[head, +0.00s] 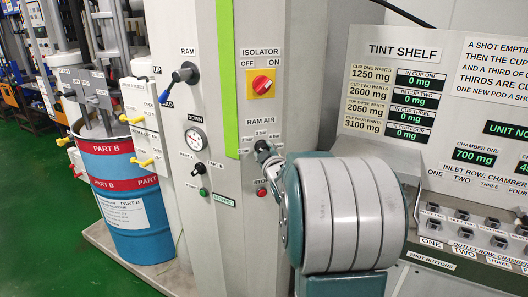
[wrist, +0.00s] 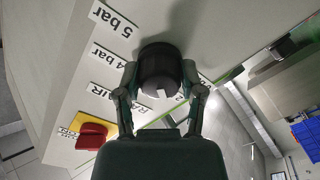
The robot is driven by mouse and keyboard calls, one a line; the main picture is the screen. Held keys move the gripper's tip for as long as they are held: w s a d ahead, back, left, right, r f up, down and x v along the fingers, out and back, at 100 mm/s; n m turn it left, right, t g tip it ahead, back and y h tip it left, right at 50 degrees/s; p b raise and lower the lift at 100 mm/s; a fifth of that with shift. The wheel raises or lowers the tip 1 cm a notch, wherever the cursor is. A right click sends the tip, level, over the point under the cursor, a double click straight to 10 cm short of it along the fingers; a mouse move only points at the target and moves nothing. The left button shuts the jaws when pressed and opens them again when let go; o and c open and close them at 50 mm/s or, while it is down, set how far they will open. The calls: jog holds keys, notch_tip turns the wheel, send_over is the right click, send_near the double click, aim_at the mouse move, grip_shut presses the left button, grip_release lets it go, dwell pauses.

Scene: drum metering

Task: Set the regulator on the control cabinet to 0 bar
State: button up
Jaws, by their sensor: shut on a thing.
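The regulator (head: 261,146) is a dark knob on the front of the grey control cabinet (head: 265,25), under the RAM AIR label, with bar labels around it. In the wrist view the black round knob (wrist: 160,66) sits between my fingers, with a pale notch at its lower edge. The 5 bar and 4 bar labels show upside down at its left; no 0 bar label is readable. My gripper (head: 271,163) is shut on the knob, one finger on each side (wrist: 161,92). My arm hides part of the cabinet front below it.
A round gauge (head: 196,139), a blue-tipped ram lever (head: 180,80) and a red-and-yellow isolator switch (head: 262,83) are on the cabinet. Green and red buttons sit lower. A blue drum (head: 125,215) stands left, the tint shelf (head: 425,85) right. Green floor is open at far left.

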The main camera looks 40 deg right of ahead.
jog(key=n, duration=0.4)
jog(key=shift+f+n, duration=0.2)
jog(key=shift+n, duration=0.1)
jog(key=n, duration=0.4)
jog(key=shift+n, duration=0.4)
jog(key=o, duration=1.1)
jog(key=shift+o, duration=0.2)
jog(key=shift+w+r, duration=0.1)
jog(key=shift+d, duration=0.1)
jog(key=v, duration=1.2)
